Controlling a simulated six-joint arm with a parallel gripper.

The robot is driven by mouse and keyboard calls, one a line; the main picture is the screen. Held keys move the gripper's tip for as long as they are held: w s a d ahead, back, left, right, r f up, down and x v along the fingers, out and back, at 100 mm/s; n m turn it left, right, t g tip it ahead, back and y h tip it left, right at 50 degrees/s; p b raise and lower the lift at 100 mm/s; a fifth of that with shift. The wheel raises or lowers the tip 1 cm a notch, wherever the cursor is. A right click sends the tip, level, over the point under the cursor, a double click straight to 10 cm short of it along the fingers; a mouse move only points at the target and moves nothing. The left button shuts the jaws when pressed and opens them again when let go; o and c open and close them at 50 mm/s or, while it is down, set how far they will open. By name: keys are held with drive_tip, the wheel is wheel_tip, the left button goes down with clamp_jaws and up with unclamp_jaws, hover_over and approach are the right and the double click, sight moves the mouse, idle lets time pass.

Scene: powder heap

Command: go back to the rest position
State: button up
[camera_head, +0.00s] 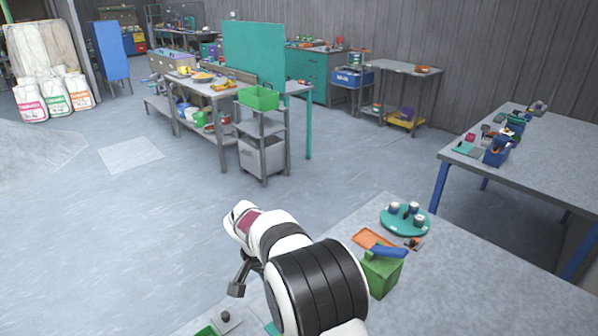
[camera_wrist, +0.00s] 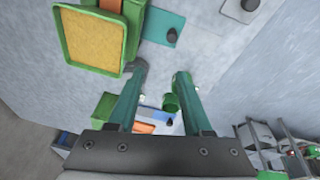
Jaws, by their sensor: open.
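In the wrist view my gripper (camera_wrist: 160,78) has its two green fingers spread apart, with nothing between the tips. Its fingers point over the worktop. A green tray of yellow powder (camera_wrist: 95,38) sits at the upper left, beyond the left finger and apart from the tips. A small green cylinder shape (camera_wrist: 170,102) shows against the right finger; I cannot tell if it is part of it. In the head view my arm reaches in from the bottom middle, and its dark gripper end (camera_head: 238,284) hangs over the left edge of the near table, partly hidden by the arm.
The near table (camera_head: 480,290) holds a green box (camera_head: 382,272) with a blue piece on top, an orange tray (camera_head: 372,239) and a round teal tray (camera_head: 405,220) with cups. A grey plate with a black knob (camera_head: 226,317) lies below my gripper. Floor to the left is open.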

drive_tip(key=s+d+r+g+y, duration=0.1)
drive_tip(key=s+d+r, duration=0.5)
drive_tip(key=s, duration=0.2)
drive_tip(key=s+d+r+y, duration=0.1)
drive_tip(key=s+d+r, duration=0.4)
drive_tip(key=s, duration=0.3)
drive_tip(key=s+d+f+n+y, duration=0.1)
drive_tip(key=s+d+y, duration=0.1)
drive_tip(key=s, duration=1.4)
drive_tip(key=shift+s+g, duration=0.4)
